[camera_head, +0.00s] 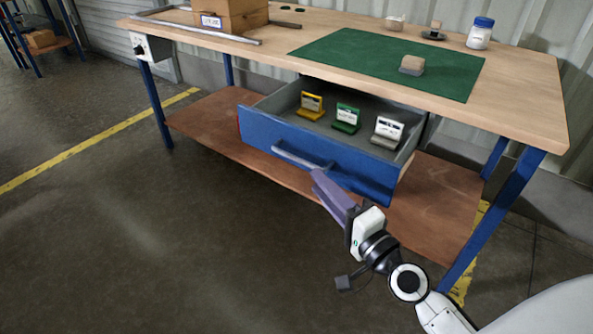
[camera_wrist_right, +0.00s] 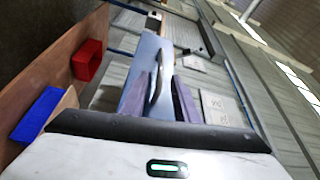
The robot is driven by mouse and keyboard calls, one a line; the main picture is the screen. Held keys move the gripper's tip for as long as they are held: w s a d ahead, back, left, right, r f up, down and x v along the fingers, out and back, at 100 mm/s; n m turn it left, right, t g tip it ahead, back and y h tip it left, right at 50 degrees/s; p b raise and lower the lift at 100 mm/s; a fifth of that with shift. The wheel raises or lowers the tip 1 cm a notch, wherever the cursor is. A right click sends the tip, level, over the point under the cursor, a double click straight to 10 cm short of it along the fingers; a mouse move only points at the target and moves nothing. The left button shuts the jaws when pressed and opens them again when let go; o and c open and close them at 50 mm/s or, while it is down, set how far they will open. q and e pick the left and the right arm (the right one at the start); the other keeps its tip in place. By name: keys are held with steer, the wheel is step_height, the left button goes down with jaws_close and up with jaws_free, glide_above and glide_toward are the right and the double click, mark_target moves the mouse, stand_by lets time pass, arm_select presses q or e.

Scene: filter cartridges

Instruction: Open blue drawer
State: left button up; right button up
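The blue drawer (camera_head: 345,172) under the workbench is pulled well out, and its grey inside shows. Its bar handle (camera_head: 300,158) runs along the front; it also shows in the right wrist view (camera_wrist_right: 158,72). A yellow cartridge (camera_head: 311,106), a green one (camera_head: 346,119) and a white one (camera_head: 387,132) stand in the drawer. My right gripper (camera_head: 318,176) is at the right end of the handle. In the right wrist view its purple fingers (camera_wrist_right: 162,98) are apart, with the handle between them. Whether they touch it is unclear. My left gripper is out of view.
The workbench top (camera_head: 515,105) carries a green mat (camera_head: 340,50) with a small block (camera_head: 411,65), a cardboard box (camera_head: 232,12) and a blue-capped jar (camera_head: 480,33). The right wrist view shows a red bin (camera_wrist_right: 88,60) and a blue bin (camera_wrist_right: 38,112). The floor in front is clear.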

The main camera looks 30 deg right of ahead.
mark_target(297, 159)
steer(key=w, duration=0.3)
steer(key=w+p, duration=0.1)
steer(key=w, duration=0.2)
steer(key=w+a, duration=0.1)
steer(key=w, duration=0.3)
steer(key=shift+r+p, duration=0.3)
steer(key=shift+r, duration=0.1)
jaws_close()
